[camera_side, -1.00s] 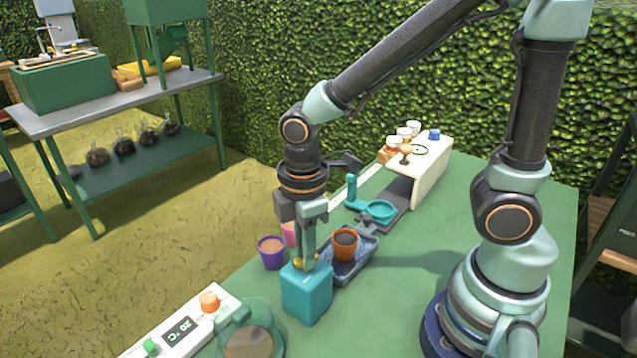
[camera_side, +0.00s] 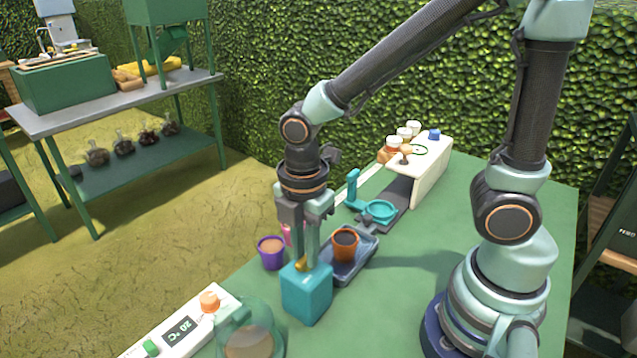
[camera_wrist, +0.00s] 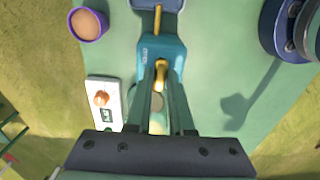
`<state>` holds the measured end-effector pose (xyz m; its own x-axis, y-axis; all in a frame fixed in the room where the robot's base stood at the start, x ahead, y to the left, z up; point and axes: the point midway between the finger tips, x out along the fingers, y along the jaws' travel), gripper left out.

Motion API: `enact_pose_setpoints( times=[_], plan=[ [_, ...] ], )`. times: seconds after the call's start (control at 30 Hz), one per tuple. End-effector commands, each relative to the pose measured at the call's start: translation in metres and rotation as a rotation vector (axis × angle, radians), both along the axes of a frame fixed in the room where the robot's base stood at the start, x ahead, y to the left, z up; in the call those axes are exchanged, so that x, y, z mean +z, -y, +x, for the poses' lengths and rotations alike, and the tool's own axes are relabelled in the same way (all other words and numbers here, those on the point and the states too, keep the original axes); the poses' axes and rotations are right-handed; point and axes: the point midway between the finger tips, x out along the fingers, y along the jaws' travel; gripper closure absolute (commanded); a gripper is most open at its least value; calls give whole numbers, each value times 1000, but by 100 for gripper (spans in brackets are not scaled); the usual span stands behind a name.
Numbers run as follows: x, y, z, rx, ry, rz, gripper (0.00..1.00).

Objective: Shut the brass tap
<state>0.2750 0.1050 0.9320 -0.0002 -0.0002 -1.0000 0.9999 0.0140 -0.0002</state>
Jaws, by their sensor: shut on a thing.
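The brass tap sits on a teal block (camera_side: 307,292), which stands on the green table. In the wrist view, the tap's brass handle (camera_wrist: 162,70) is on top of the block (camera_wrist: 150,50), and its brass spout (camera_wrist: 157,20) reaches out over a blue-grey tray. My gripper (camera_side: 305,260) points straight down onto the block. Its fingers (camera_wrist: 162,76) are closed on the handle, one on each side. In the side view the fingers hide most of the brass.
The tray (camera_side: 358,268) behind the block holds an orange pot (camera_side: 345,246). A purple pot (camera_side: 271,254) stands to the left. A white panel with a display (camera_side: 180,330) and a round glass-like vessel (camera_side: 250,335) are in front. A teal dish (camera_side: 381,211) lies farther back.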

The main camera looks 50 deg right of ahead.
Motion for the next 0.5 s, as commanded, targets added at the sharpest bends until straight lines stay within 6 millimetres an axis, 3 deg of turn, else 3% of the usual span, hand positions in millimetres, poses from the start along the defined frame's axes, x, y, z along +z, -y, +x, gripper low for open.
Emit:
enact_pose_setpoints(
  times=[0.27,0.3,0.37,0.5],
  plan=[
    [1,-1,0,5,2,1,100],
    [1,-1,0,5,2,1,72],
    [1,-1,0,5,2,1,50],
    [0,-1,0,3,1,0,50]
  ],
)
